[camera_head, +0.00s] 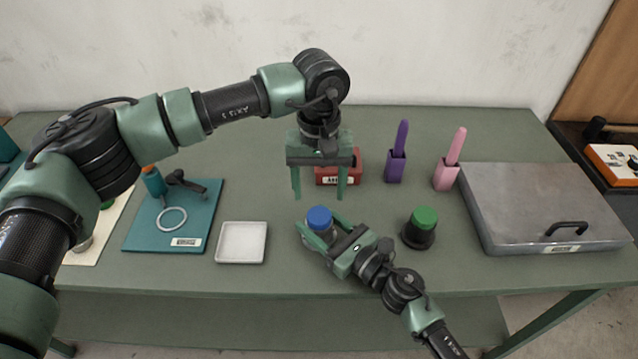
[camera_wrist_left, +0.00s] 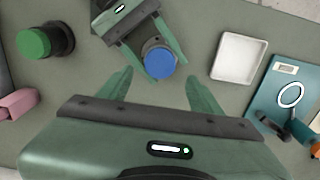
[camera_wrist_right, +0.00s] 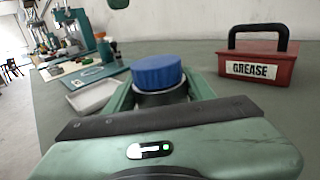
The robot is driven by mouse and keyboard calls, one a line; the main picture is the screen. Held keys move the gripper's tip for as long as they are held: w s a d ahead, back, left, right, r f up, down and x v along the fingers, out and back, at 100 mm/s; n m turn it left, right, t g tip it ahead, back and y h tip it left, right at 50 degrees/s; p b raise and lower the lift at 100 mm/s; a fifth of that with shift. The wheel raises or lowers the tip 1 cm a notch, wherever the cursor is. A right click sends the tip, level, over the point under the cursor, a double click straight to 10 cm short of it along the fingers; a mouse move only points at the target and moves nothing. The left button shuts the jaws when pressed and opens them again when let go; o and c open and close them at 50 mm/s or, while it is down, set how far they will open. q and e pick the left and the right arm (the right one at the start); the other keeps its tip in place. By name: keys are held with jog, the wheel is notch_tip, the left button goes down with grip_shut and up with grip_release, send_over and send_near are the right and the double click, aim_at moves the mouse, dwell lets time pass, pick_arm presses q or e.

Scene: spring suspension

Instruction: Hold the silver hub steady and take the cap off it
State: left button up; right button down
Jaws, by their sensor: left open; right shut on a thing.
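The silver hub (camera_head: 322,236) stands on the table with the blue cap (camera_head: 319,217) on top; the cap also shows in the left wrist view (camera_wrist_left: 160,65) and the right wrist view (camera_wrist_right: 158,72). My right gripper (camera_head: 319,224) is shut around the hub's body below the cap, and its fingers hide part of the hub. My left gripper (camera_head: 320,196) is open and empty, pointing down above and slightly behind the hub. In the left wrist view the cap lies beyond the gap between its fingertips.
A dark hub with a green cap (camera_head: 425,217) stands to the right. A white tray (camera_head: 242,243) and a teal mat (camera_head: 140,232) are left. A red grease box (camera_head: 325,178) is behind, with purple (camera_head: 395,166) and pink (camera_head: 446,174) holders and a grey lidded case (camera_head: 510,200) right.

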aim_at(319, 215)
pick_arm(q)
notch_tip(319, 215, down, 7)
jog(key=shift+f, duration=0.2)
dwell(0.3)
